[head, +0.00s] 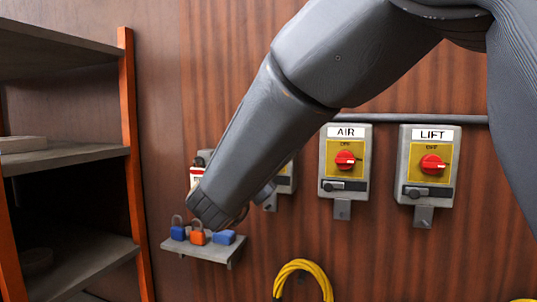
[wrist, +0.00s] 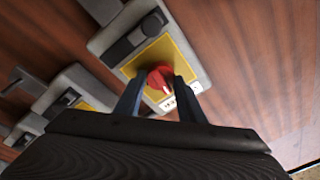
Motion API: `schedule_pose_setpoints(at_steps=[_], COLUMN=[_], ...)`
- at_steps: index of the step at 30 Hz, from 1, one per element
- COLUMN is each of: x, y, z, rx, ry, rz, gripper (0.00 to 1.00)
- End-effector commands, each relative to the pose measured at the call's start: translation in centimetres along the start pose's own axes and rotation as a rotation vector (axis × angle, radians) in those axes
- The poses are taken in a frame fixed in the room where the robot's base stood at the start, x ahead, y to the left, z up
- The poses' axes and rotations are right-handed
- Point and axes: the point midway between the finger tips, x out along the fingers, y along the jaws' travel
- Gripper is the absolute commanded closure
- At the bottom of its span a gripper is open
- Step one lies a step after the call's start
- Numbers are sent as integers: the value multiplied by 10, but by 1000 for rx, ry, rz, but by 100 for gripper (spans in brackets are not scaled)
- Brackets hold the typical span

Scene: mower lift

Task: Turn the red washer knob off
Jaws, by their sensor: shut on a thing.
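In the wrist view the red knob (wrist: 160,78) sits on a yellow plate (wrist: 183,52) on a grey switch box (wrist: 205,78). My gripper (wrist: 160,85) is shut on this knob, with one dark finger on each side of it. A white label below it is partly covered and I cannot read it. In the head view my arm hides the gripper and the knob. Only a part of the leftmost grey box (head: 203,157) shows behind the arm. The knob's exact setting is hard to tell.
The AIR box (head: 331,165) and the LIFT box (head: 416,172) are on the wall to the right, each with a red knob. A small ledge (head: 205,250) below my arm holds blue and orange padlocks. A shelf rack (head: 132,160) stands left. A yellow hose (head: 302,266) hangs low.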

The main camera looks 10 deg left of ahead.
Motion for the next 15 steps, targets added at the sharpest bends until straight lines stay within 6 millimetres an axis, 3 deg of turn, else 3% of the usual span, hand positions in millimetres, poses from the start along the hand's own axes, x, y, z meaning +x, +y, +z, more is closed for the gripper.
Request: schedule_pose_setpoints(at_steps=[15], x=[0], y=[-1], z=[0], rx=[-128], ry=[-11], rz=[-16], gripper=[87])
